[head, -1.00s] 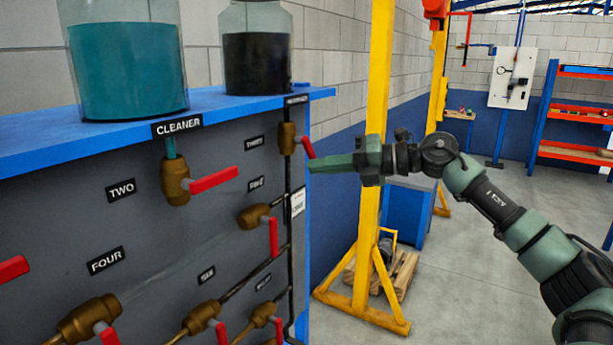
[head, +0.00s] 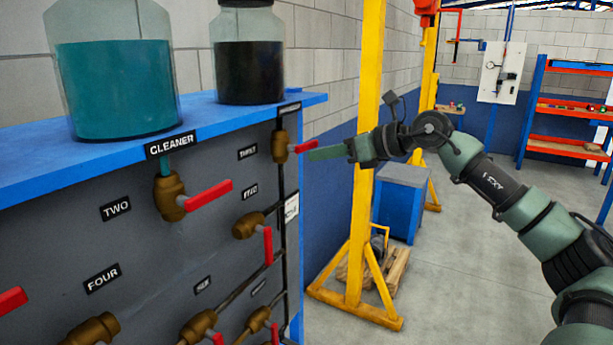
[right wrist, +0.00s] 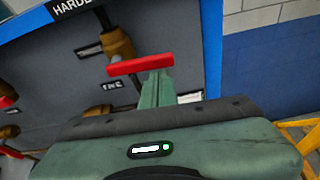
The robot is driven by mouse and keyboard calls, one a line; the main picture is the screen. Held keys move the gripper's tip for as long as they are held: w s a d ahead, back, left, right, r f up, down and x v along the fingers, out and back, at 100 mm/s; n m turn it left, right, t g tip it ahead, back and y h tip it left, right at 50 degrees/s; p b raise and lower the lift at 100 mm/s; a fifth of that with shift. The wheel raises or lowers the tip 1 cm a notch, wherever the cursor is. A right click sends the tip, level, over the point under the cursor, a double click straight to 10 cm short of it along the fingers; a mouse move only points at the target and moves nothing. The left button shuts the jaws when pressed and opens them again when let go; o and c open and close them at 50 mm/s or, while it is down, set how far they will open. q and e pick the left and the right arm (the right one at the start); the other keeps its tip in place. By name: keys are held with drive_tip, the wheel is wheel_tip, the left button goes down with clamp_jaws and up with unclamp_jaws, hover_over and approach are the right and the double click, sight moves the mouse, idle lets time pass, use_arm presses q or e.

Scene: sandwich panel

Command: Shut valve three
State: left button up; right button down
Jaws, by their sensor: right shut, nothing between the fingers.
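Valve three is the brass valve (head: 281,147) at the upper right of the grey panel, beside the label reading THREE (head: 248,153). Its red handle (head: 306,146) points right, nearly level, off the pipe line. In the right wrist view the red handle (right wrist: 140,64) lies across the picture in front of the brass body (right wrist: 120,45). My right gripper (head: 314,154) is shut and empty, its green fingertips just below the handle. In the right wrist view the fingertips (right wrist: 157,78) meet the handle's underside; contact looks likely. My left gripper is not in view.
Other valves with red handles sit on the panel: valve two (head: 170,197), valve five (head: 249,226) and several lower down. Jars of teal (head: 118,90) and black liquid (head: 250,72) stand on the blue shelf (head: 30,146). A yellow frame (head: 360,200) stands behind my right arm.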

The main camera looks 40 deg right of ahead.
drive_tip(key=shift+r+n, duration=0.25)
drive_tip(key=shift+n, duration=0.25)
drive_tip(key=shift+d, duration=0.1)
drive_tip(key=shift+a+r, duration=0.1)
drive_tip(key=shift+a, duration=0.1)
drive_tip(key=shift+s+a+r, duration=0.1)
drive_tip(key=shift+s+a, duration=0.1)
drive_tip(key=shift+a, duration=0.2)
wheel_tip(320, 180, down, 5)
drive_tip(key=b, duration=0.4)
drive_tip(key=b+v, duration=0.7)
drive_tip(key=v, duration=0.3)
drive_tip(key=shift+r+h+b, duration=0.3)
drive_tip(key=shift+r, duration=0.15)
